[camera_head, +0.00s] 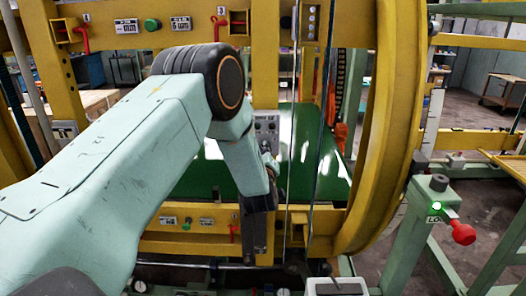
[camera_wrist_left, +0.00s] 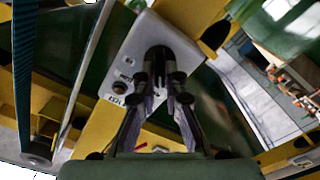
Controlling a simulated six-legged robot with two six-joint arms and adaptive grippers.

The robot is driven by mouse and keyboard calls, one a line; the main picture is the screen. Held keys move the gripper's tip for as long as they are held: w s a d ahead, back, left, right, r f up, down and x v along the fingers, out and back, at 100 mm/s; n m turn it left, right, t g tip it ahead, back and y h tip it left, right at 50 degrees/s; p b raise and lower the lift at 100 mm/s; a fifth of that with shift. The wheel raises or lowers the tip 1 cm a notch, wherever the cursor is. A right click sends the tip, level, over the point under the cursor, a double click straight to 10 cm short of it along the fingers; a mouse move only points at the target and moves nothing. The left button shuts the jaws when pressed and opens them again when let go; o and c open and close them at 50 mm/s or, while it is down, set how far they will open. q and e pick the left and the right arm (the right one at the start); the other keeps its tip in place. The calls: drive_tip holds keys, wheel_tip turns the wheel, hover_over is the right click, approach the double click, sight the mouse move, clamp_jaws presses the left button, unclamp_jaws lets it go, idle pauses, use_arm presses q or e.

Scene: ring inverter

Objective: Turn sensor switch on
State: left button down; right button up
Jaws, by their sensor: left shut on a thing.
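A light grey switch box (camera_wrist_left: 137,50) shows in the left wrist view, with a small round knob (camera_wrist_left: 120,87) and a partly legible label that seems to start with "SEN". A dark switch handle (camera_wrist_left: 157,55) stands on the box. My left gripper (camera_wrist_left: 162,80) is shut on this handle, with its fingers on either side of it. My right gripper is in neither view.
A yellow frame with a large ring (camera_head: 383,120) surrounds a shiny green sheet (camera_head: 310,160). A grey control panel (camera_head: 266,126) is close behind my wrist. A green post (camera_head: 421,215) with a lit green lamp and red knob (camera_head: 462,233) stands at right.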

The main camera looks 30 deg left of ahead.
use_arm(q)
drive_tip(key=shift+w+d+r+m+p, duration=0.1)
drive_tip(key=shift+m+p, duration=0.1)
drive_tip(key=shift+m, duration=2.3)
drive_tip(key=shift+w+d+f+m+p, duration=0.1)
drive_tip(key=shift+d+m+p, duration=0.05)
drive_tip(key=shift+m, duration=2.35)
drive_tip(key=shift+w+d+r+m+p, duration=0.1)
drive_tip(key=shift+m+p, duration=0.1)
drive_tip(key=shift+m, duration=2.3)
drive_tip(key=shift+m, duration=0.3)
drive_tip(key=c, duration=1.4)
unclamp_jaws()
drive_tip(key=shift+s, duration=0.1)
drive_tip(key=v, duration=1.2)
